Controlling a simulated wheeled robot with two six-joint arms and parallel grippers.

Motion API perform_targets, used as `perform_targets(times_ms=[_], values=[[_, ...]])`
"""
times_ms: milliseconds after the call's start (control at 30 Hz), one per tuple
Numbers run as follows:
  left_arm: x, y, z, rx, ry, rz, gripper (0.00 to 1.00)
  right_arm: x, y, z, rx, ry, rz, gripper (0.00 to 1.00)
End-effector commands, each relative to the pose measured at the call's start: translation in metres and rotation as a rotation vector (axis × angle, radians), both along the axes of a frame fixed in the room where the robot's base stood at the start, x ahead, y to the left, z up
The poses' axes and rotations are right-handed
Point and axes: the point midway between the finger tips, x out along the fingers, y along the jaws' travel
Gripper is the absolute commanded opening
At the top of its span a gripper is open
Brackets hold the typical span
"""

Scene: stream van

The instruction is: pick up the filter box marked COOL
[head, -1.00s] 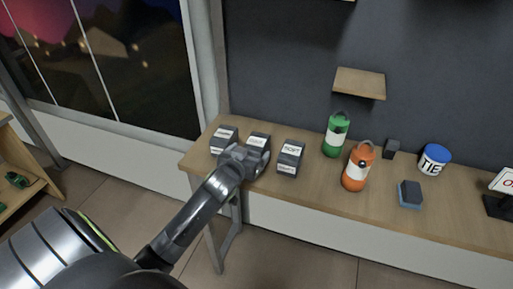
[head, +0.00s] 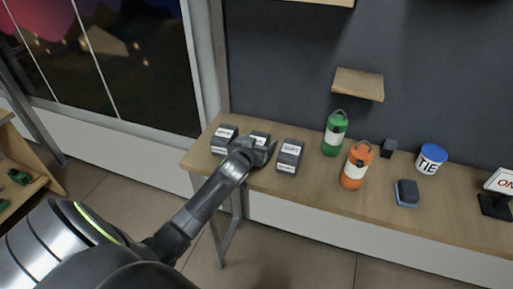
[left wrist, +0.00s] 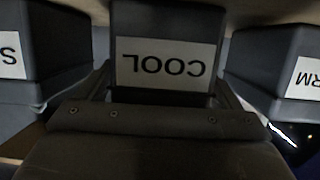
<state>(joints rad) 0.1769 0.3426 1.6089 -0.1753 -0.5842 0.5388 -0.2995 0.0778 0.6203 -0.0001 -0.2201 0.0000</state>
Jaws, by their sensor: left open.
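The filter box marked COOL (left wrist: 166,55) is a dark grey box with a white label, upside down in the left wrist view. It stands between the two fingers of my left gripper (left wrist: 165,92), which is open. In the head view the COOL box (head: 260,136) is the middle of three boxes on the wooden counter, partly hidden by my left gripper (head: 262,152). I cannot tell whether a finger touches it. My right gripper is not in view.
A box ending in RM (head: 224,138) stands left of it and a box starting with S (head: 290,155) right of it, both close to the fingers. Green (head: 335,134) and orange (head: 356,168) bottles, a TIE tub (head: 431,158) and a sponge (head: 407,193) are further right on the counter (head: 330,190).

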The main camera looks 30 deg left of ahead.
Motion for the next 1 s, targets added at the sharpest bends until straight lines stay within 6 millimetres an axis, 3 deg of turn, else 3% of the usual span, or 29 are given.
perform_targets(times_ms=[133, 533, 833, 1000], values=[[0.000, 0.000, 0.000, 0.000, 0.000, 0.000, 0.85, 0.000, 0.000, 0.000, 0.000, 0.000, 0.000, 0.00], [0.000, 0.000, 0.000, 0.000, 0.000, 0.000, 0.33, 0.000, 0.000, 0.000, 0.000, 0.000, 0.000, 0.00], [0.000, 0.000, 0.005, 0.002, -0.003, 0.000, 0.31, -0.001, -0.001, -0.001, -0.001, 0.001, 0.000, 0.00], [0.000, 0.000, 0.028, 0.002, -0.007, -0.002, 0.31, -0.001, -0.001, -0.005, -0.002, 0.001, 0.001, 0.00]])
